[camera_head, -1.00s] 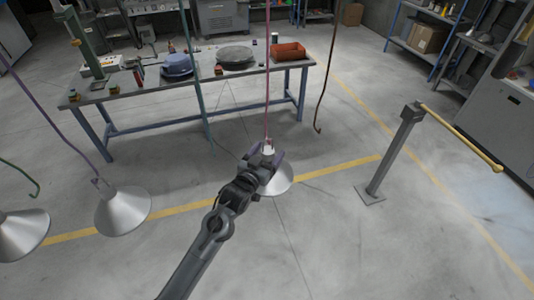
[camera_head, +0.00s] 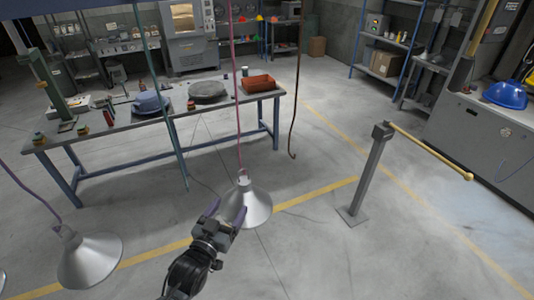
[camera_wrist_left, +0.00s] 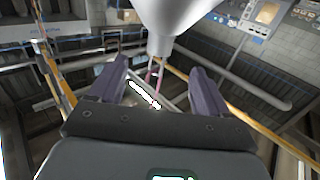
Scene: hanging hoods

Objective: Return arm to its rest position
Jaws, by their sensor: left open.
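My left gripper (camera_head: 226,211) is open and empty. It is in front of and to the left of a grey cone-shaped hood (camera_head: 256,208) hanging on a pink cord (camera_head: 236,105). In the left wrist view, the hood (camera_wrist_left: 172,22) fills the top middle, beyond the two spread purple fingers (camera_wrist_left: 157,92), with nothing between them. From these views I cannot tell the exact gap to the hood. My right gripper is not in view.
A second hood (camera_head: 90,262) hangs at the left on a purple cord. Green (camera_head: 165,100) and brown (camera_head: 296,90) cords hang nearby. A workbench (camera_head: 120,130) stands behind. A post with a yellow bar (camera_head: 430,152) stands at the right, with clear floor around it.

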